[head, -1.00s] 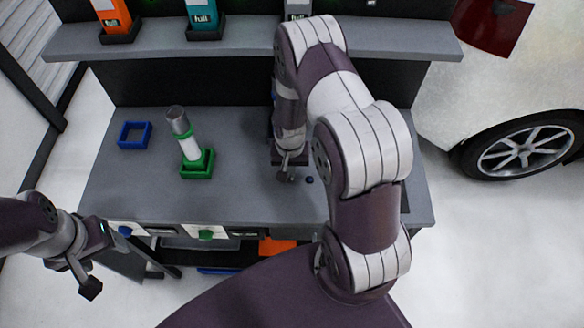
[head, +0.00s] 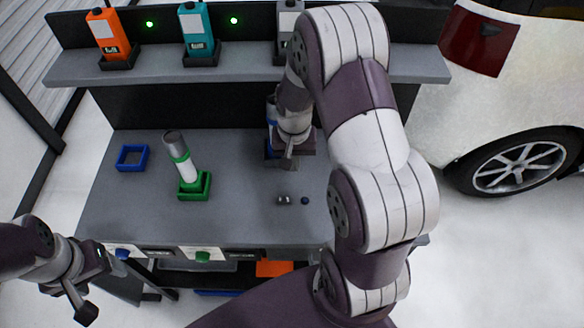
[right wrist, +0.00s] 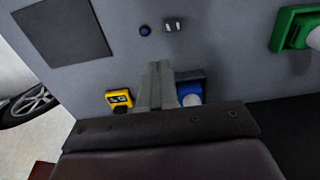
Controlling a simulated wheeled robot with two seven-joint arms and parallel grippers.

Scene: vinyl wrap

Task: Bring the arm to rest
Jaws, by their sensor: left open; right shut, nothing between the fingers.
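My right arm reaches over the workbench (head: 240,225). Its gripper (head: 287,163) points down above the bench, partly covered by the arm's own links. In the right wrist view its fingers (right wrist: 157,75) are together with nothing between them. My left gripper (head: 92,288) is at the lower left, open and empty, in front of the bench's left corner. It is clear of the bench objects.
A green holder (head: 194,186) bears a white-and-green cylinder (head: 181,158); an empty blue frame (head: 132,158) is left. A blue-and-white cylinder (right wrist: 190,94) and yellow device (right wrist: 119,98) appear near my right fingers. Small silver pieces (head: 284,200) and a blue knob (head: 305,201) show. A shelf (head: 240,68) spans behind.

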